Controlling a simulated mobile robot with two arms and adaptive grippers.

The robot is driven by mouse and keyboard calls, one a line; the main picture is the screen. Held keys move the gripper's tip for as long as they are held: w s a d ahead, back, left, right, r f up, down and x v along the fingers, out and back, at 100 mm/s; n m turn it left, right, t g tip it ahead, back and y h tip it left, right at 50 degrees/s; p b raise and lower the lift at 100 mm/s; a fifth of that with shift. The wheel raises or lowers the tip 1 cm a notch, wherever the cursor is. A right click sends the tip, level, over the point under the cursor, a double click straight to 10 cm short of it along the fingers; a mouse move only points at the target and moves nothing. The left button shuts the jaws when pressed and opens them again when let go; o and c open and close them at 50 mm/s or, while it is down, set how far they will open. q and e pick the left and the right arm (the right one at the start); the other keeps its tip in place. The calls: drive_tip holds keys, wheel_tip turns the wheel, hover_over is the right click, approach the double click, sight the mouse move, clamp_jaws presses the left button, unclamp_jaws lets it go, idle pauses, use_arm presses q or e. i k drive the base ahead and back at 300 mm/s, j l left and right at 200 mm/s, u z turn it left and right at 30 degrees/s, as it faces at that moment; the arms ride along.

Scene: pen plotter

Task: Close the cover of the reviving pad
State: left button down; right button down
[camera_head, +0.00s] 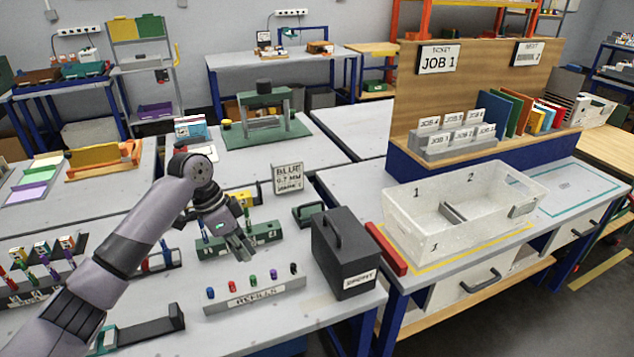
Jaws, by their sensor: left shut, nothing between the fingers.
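No label marks the reviving pad. A small dark green case (309,214) with a raised part stands on the workbench left of the white bin, and it may be the pad; I cannot tell how its cover stands. My left gripper (246,254) comes in from the left and hangs over the bench, pointing down. It is shut and empty, left of and nearer than the small case, in front of a long green holder (266,233) and partly hiding it. I cannot tell if it touches the holder. My right gripper is not in view.
A refills rack (256,297) with several coloured pieces stands in front of my gripper. A black box (345,255) with a handle stands to the right. Further right are a red bar (386,249) and a white bin (470,247). A sign (288,179) stands behind.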

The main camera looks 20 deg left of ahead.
sight(308, 205)
drive_tip(key=i, duration=1.4)
